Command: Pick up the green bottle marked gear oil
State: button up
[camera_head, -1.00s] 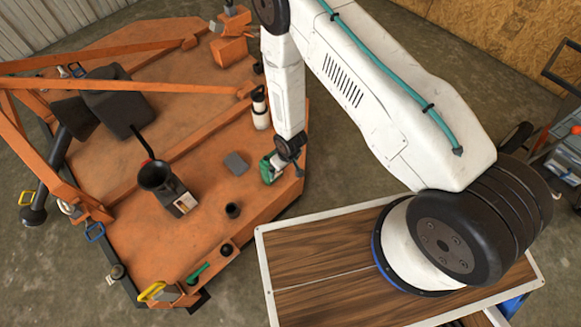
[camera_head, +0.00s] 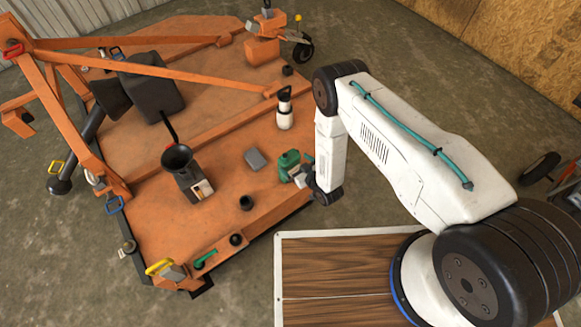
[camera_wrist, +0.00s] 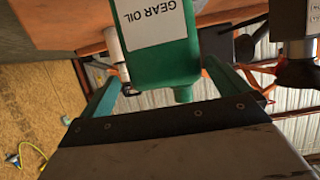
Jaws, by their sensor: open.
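The green bottle (camera_head: 288,163) stands on the orange deck (camera_head: 225,130), near its right edge in the head view. In the wrist view the bottle (camera_wrist: 165,62) shows large, with a white label reading GEAR OIL and its neck towards the bottom of the picture. My gripper (camera_head: 302,177) is low, beside the bottle on its right in the head view. In the wrist view my gripper (camera_wrist: 163,72) is open, with its teal fingers on either side of the bottle and gaps visible. The far part of the bottle is cut off by the picture's edge.
A white bottle with a black top (camera_head: 285,112) stands behind the green bottle. A grey block (camera_head: 254,159) and a black cup (camera_head: 246,202) sit nearby to the left. A black funnel (camera_head: 178,158) stands farther left. Orange bars (camera_head: 170,72) cross the deck's far side.

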jog(key=x, duration=0.6)
jog(key=shift+a+r, duration=0.35)
jog(key=c, duration=1.7)
jog(key=shift+w, duration=0.1)
jog(key=shift+c, duration=0.9)
jog(key=shift+r, duration=0.1)
